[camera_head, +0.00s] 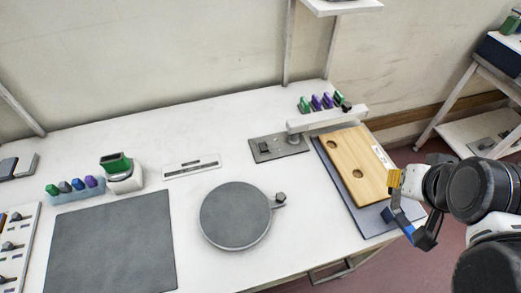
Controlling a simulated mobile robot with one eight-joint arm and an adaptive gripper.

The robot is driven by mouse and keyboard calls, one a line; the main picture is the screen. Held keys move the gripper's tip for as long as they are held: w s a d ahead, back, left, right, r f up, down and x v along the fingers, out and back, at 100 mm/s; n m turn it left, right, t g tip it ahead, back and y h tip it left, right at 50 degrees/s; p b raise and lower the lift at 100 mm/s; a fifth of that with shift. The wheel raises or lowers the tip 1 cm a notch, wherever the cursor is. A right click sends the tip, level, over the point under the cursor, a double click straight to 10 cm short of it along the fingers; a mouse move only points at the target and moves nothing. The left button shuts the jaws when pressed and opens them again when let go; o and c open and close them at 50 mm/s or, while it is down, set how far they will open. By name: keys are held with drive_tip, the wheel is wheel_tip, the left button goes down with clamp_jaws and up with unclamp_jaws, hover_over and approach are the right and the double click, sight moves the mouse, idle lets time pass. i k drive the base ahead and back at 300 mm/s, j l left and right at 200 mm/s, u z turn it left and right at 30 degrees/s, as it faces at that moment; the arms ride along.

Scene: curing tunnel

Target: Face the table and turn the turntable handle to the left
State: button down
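The turntable (235,215) is a round dark grey disc on the white table (215,271), near the front middle. Its handle (280,198) is a small dark knob on a short arm at the disc's right edge. My gripper (395,197) is at the right, over the table's right edge near the wooden board, well to the right of the handle and apart from it. Its yellow-tipped finger and blue-tipped finger are spread with a gap between them. Nothing shows between them.
A wooden board with holes (351,180) lies on a grey mat at the right. A white arm-like fixture (328,119) stands behind it on a dark plate (267,150). A dark mat (110,245) and a green-topped device (122,176) are at the left. Bare tabletop surrounds the turntable.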

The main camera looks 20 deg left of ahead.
sight(233, 216)
drive_tip(key=u, duration=0.4)
drive_tip(key=j+u, duration=0.1)
drive_tip(key=u, duration=0.25)
drive_tip(key=i+u, duration=0.1)
drive_tip(key=u, duration=0.3)
drive_tip(key=j+u, duration=0.1)
drive_tip(key=u, duration=0.3)
